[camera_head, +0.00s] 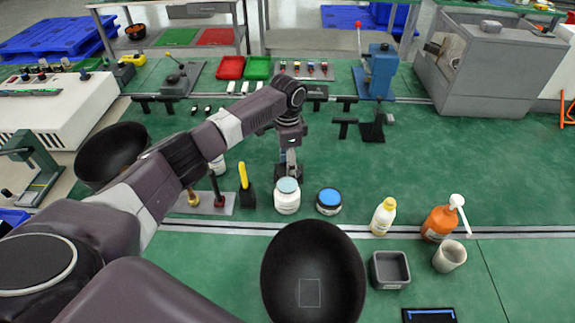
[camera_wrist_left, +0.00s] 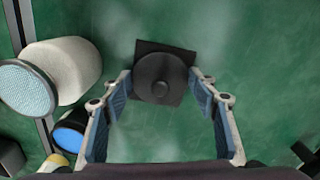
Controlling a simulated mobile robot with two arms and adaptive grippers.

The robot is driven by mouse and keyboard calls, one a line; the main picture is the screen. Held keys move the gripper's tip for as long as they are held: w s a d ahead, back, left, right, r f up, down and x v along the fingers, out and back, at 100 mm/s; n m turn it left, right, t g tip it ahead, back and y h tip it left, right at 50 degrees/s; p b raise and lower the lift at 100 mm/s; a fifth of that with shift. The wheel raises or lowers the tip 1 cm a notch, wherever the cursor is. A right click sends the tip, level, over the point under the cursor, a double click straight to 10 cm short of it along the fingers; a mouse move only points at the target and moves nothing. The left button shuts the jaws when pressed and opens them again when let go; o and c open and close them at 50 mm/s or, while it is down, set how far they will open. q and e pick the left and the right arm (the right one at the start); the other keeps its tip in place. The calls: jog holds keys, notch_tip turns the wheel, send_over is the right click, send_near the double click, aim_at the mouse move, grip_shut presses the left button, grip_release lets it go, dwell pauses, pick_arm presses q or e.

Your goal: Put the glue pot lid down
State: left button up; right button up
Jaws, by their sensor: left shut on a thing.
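My left gripper (camera_head: 289,170) is low over the green bench, just behind a white jar with a pale blue top (camera_head: 287,196). In the left wrist view my left gripper (camera_wrist_left: 165,90) has its fingers either side of a dark round knob on a black square piece (camera_wrist_left: 160,72), taken to be the glue pot lid. Whether it touches the bench is unclear. The jar also shows in the left wrist view (camera_wrist_left: 75,68). A low pot with a blue top (camera_head: 328,201) stands to the right of the jar. My right gripper is not in view.
A black holder with a yellow handle (camera_head: 247,195) stands left of the jar. A yellow-capped bottle (camera_head: 384,216), an orange pump bottle (camera_head: 438,222), a grey square tray (camera_head: 390,282) and a cup (camera_head: 449,256) are at the right. The bench behind these is mostly clear.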

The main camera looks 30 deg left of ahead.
pick_arm(q)
jog(key=o, duration=0.9)
jog(key=shift+f, duration=0.1)
jog(key=shift+o, duration=0.2)
notch_tip(320, 180, up, 12)
jog(key=b, duration=0.1)
jog(key=shift+r, duration=0.2)
